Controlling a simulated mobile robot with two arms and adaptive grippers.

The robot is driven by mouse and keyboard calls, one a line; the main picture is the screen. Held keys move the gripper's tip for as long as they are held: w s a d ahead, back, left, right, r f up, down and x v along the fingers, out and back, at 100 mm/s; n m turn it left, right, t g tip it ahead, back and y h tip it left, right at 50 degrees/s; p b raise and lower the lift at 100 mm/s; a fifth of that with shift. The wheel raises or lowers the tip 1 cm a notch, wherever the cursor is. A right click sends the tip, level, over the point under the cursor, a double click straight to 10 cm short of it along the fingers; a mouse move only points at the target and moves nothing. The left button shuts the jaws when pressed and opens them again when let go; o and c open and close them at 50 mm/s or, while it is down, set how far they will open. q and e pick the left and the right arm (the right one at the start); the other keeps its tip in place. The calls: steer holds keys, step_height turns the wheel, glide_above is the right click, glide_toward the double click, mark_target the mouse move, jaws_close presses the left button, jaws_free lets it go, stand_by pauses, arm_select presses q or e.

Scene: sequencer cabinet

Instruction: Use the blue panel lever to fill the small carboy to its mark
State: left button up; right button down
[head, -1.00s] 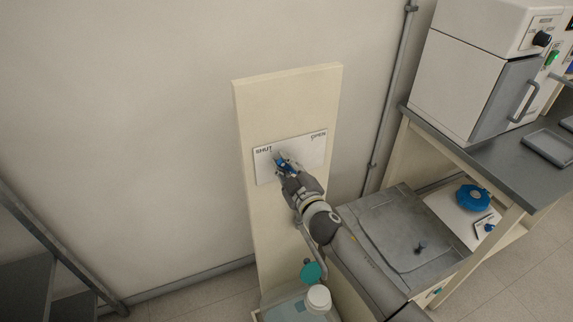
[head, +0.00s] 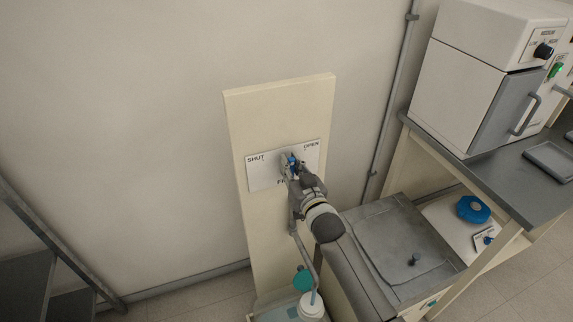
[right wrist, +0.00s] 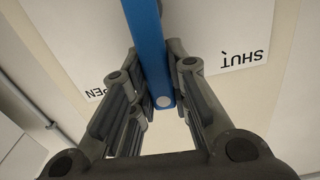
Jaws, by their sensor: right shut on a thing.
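The blue panel lever (head: 292,161) is on a white plate (head: 262,174) marked SHUT at left and OPEN at right, on a tall cream panel. It stands about midway between the two words. My right gripper (head: 292,168) is shut on the lever; in the right wrist view the blue bar (right wrist: 150,60) runs between its fingers (right wrist: 155,72). A grey spout (head: 302,252) runs down below the panel. A pale bluish streak under it meets the white mouth (head: 311,306) of a carboy at the bottom edge. The carboy's mark and level are cut off. My left gripper is not in view.
A grey-topped unit (head: 405,245) with a small black knob stands right of the panel. A bench with a white cabinet (head: 480,85) is at the right, with a blue-capped container (head: 473,209) below. A dark shelf frame is at the lower left.

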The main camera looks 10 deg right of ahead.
steer(key=shift+w+d+f+m, duration=0.1)
steer(key=shift+d+f+m, duration=0.35)
steer(key=shift+m, duration=0.95)
steer(key=shift+w+d+f+m, duration=0.15)
steer(key=shift+d+m, duration=0.55)
steer(key=shift+m, duration=0.7)
steer(key=shift+w+d+f+m, duration=0.1)
steer(key=shift+d+f+m, duration=0.35)
steer(key=shift+m, duration=0.95)
steer(key=shift+d+r, duration=0.1)
steer(key=c, duration=1.4)
jaws_free()
steer(key=shift+o, duration=0.2)
steer(key=shift+s+r, duration=0.1)
steer(key=s+d, duration=0.2)
steer(key=s, duration=0.9)
steer(key=shift+s+d, duration=0.2)
steer(key=shift+s, duration=0.15)
